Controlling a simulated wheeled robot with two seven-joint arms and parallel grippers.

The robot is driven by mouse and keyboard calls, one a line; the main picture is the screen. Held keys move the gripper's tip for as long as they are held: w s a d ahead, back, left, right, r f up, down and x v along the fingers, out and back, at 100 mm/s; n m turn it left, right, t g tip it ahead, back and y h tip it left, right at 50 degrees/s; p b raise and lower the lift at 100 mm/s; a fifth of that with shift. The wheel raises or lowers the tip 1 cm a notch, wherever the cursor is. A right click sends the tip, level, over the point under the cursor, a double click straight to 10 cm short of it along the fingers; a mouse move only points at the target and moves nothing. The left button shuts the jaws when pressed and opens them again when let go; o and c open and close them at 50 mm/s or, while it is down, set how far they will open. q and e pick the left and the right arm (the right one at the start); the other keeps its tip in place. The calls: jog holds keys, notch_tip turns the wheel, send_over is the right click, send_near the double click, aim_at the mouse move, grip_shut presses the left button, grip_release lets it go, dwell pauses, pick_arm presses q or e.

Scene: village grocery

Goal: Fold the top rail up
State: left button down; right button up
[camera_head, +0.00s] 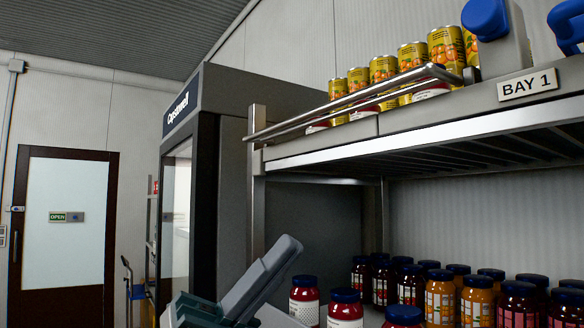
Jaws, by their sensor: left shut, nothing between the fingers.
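The top rail (350,103) is a pair of thin metal bars along the front edge of the upper shelf. It slants across the lower part of the yellow cans (383,70). Its left end reaches past the steel corner post (256,150), and its right end stops short of the BAY 1 sign (527,85). My left gripper (291,248) is low in the picture, in front of the lower part of the bay. It is shut and empty, angled up to the right, well below the rail and apart from it. My right gripper is not in view.
Jars with dark blue lids (440,298) fill the lower shelf. Blue-and-grey items (497,35) stand at the upper right. A dark cabinet (225,160) stands left of the bay. Further left is a door (66,200) with an OPEN sign. Space between gripper and rail looks clear.

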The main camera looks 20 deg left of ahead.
aim_at(321, 119)
pick_arm(q)
jog(key=s+d+r+m+g+y, duration=0.3)
jog(key=d+m+y, duration=0.1)
jog(key=m, duration=0.2)
jog(key=w+a+r+n+t+y, duration=0.2)
jog(key=a+r+n+t+y, duration=0.3)
jog(key=a+r+t+y, duration=0.5)
jog(key=a+t+y, duration=0.1)
jog(key=t+y, duration=0.1)
jog(key=t, duration=0.1)
jog(key=shift+w+a+r+t, duration=0.25)
jog(key=shift+w+r+t, duration=0.05)
jog(key=shift+w, duration=0.05)
jog(key=shift+d, duration=0.1)
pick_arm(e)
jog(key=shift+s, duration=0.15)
